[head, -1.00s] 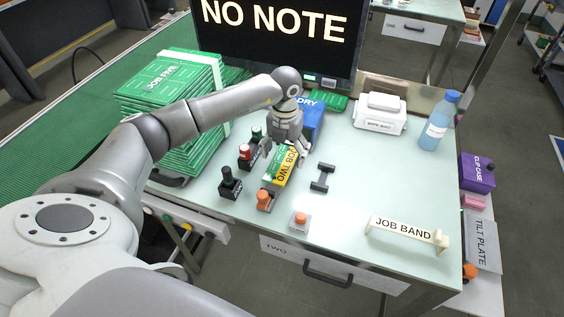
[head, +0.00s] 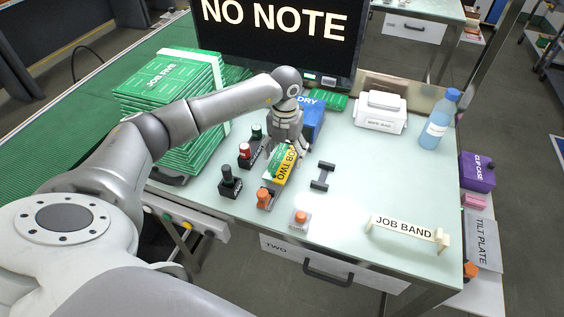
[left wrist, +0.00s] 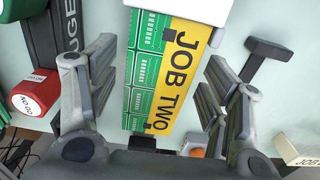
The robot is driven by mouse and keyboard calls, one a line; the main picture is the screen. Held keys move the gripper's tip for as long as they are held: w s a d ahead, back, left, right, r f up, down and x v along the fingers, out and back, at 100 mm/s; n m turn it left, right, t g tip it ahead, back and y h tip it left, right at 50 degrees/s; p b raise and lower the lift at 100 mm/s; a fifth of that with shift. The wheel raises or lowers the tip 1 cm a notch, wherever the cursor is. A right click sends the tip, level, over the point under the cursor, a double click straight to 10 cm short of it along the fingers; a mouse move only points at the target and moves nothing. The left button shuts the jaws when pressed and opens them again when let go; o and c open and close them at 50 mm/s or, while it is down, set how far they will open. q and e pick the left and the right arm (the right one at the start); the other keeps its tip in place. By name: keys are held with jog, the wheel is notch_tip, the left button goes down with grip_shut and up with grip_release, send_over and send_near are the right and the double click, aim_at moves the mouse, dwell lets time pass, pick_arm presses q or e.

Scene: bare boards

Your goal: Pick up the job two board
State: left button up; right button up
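The job two board (head: 281,170) is green with a yellow strip lettered JOB TWO. It lies on the pale bench among small fixtures. In the left wrist view the job two board (left wrist: 145,75) runs lengthwise between my fingers. My left gripper (head: 288,152) is over the far part of the board. In the left wrist view my left gripper (left wrist: 152,98) is open, with one finger on each side of the board and a visible gap on both sides. The board's far end is partly hidden by the gripper in the head view. My right gripper is not in view.
A dark bracket (head: 322,176) lies to the right. The bench's right middle is clear.

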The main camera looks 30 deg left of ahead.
pick_arm(q)
jog(key=c, duration=0.8)
jog(key=shift+o, duration=0.2)
